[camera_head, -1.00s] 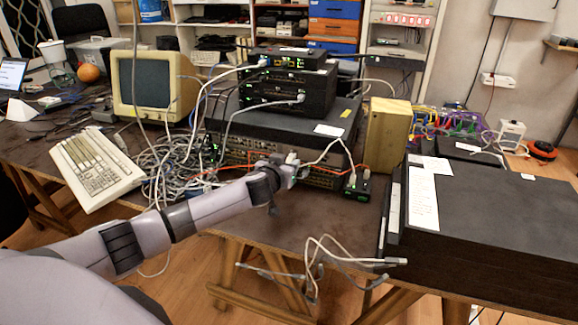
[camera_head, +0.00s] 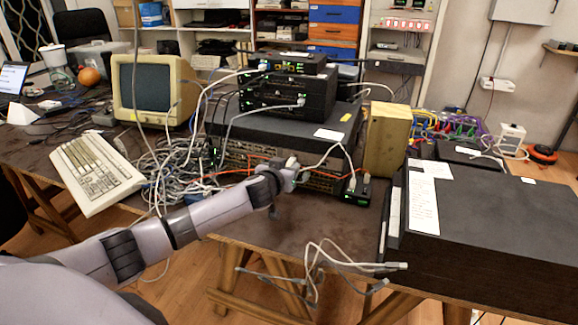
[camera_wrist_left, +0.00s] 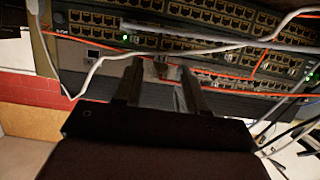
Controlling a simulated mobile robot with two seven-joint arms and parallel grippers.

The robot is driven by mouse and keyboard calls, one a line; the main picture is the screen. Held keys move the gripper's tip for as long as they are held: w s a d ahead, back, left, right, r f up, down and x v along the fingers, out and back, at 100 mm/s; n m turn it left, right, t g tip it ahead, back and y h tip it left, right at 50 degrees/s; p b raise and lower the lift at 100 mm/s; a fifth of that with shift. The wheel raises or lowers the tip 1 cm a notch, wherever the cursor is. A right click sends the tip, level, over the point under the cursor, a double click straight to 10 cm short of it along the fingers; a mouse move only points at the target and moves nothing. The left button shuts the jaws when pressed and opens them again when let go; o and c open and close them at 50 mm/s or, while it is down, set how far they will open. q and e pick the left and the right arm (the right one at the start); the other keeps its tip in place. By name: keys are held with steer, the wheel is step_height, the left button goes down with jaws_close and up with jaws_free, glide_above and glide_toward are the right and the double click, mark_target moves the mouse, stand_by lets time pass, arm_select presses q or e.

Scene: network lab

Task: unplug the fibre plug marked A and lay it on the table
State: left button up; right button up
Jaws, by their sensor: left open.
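My left gripper (camera_head: 291,173) is in front of the rack of network switches (camera_head: 235,150) on the table, and hides part of its front. In the left wrist view the two fingers of my left gripper (camera_wrist_left: 161,72) are apart and point at the ports. A small brownish-grey piece (camera_wrist_left: 166,71) shows between the fingertips; I cannot tell whether it is a plug. Orange fibre cables (camera_wrist_left: 262,62) run across the switch front, and one also shows in the head view (camera_head: 257,157). No letter A is readable. My right gripper is not in view.
A small black box with green lights (camera_head: 357,190) stands right of the gripper. White cables (camera_head: 320,262) hang over the table's front edge. A large black case (camera_head: 490,235) fills the right side. The table (camera_head: 300,225) is bare in front of the switches.

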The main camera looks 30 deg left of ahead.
arm_select(q)
jaws_close()
steer(key=shift+s, duration=0.2)
steer(key=shift+s+d+p, duration=0.25)
steer(key=shift+s+p, duration=0.15)
steer(key=shift+s, duration=0.45)
steer(key=shift+s+d+p, duration=0.2)
steer(key=shift+s+p, duration=0.2)
steer(key=shift+s, duration=0.45)
steer(key=s+d+r+m+h+p, duration=0.1)
steer(key=s+d+r+m+h, duration=0.15)
steer(key=s+d, duration=0.9)
steer(key=s+d+r+h+p, duration=0.1)
steer(key=s+d+r, duration=0.5)
steer(key=s, duration=0.2)
steer(key=shift+s, duration=0.25)
